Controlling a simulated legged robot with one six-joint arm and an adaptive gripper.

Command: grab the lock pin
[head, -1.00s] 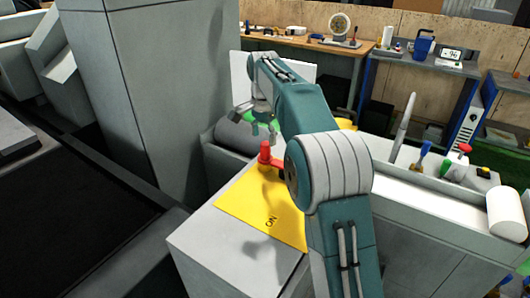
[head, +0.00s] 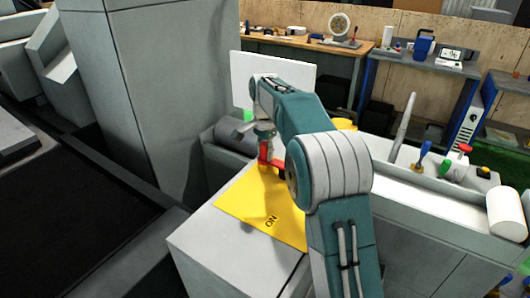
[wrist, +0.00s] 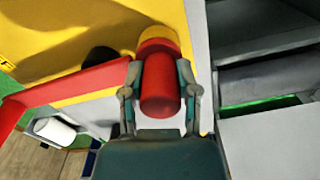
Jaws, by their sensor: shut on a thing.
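The lock pin appears to be the red upright cylinder (head: 264,153) on the yellow plate at the top of the grey cabinet. In the wrist view the red cylinder (wrist: 161,85) lies between the two fingers, with a yellow-orange round part (wrist: 157,40) at its far end. My gripper (wrist: 160,75) is shut on it, one finger on each side. In the head view my gripper (head: 265,142) comes down on the pin from above and hides its top. I cannot tell whether the pin is seated or lifted.
A red bar (wrist: 75,85) runs beside the pin in the wrist view. The yellow plate (head: 250,215) is marked ON. A grey column (head: 150,90) stands left, and a white panel (head: 290,70) stands behind. A tray with a brush (head: 424,155) and bottle lies right.

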